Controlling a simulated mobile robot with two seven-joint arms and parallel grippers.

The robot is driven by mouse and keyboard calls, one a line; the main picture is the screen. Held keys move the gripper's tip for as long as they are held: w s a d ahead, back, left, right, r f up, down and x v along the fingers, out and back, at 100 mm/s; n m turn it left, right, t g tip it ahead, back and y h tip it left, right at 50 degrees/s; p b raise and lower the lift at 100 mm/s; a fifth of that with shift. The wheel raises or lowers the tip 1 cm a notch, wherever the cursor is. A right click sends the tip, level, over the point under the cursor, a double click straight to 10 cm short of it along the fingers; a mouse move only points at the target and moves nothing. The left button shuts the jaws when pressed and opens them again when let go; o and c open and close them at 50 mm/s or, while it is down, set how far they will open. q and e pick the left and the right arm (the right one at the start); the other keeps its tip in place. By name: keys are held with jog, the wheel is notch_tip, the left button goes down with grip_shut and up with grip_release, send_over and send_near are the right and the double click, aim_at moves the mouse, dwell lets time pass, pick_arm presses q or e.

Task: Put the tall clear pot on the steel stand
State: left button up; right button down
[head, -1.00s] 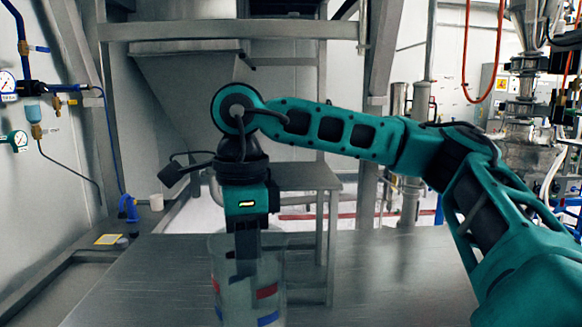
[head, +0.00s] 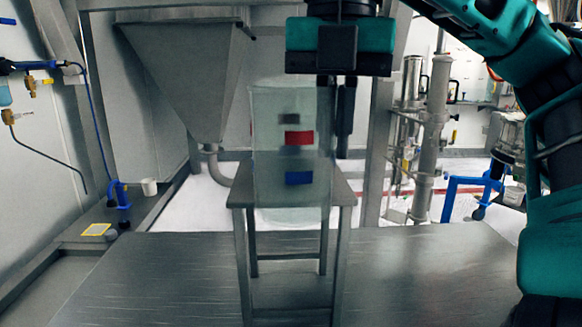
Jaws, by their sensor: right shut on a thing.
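The tall clear pot (head: 265,130) is upright, with dark, red and blue marks on its side. My right gripper (head: 334,150) points down at the pot's right wall and is shut on it near the rim. The steel stand (head: 342,187) is a small square-topped table with thin legs, at the middle of the head view. The pot overlaps the stand's top in the picture, and its pale lower end shows a little below the front edge. I cannot tell whether the pot touches the stand. My left gripper is not in view.
The stand stands at a wide steel table (head: 420,265), whose front is bare on both sides. A grey hopper (head: 185,75) hangs behind to the left. A white cup (head: 149,187) and a blue clamp (head: 121,193) sit at the left. Steel pipes rise behind at the right.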

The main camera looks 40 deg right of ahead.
jog(key=shift+m, duration=0.3)
jog(key=shift+w+d+f+p, duration=0.15)
jog(key=shift+w+d+f, duration=0.35)
jog(key=shift+w+d, duration=1.6)
jog(key=shift+w+d+f+p, duration=0.2)
jog(key=shift+w+d+f, duration=0.35)
jog(key=shift+w+d, duration=1.6)
jog(key=shift+w+d+f+p, duration=0.15)
jog(key=shift+w+d+f, duration=0.35)
jog(key=shift+w+d, duration=1.6)
jog(key=shift+w+a, duration=0.45)
jog(key=shift+f, duration=0.15)
jog(key=c, duration=1.3)
grip_release()
jog(key=shift+o, duration=0.2)
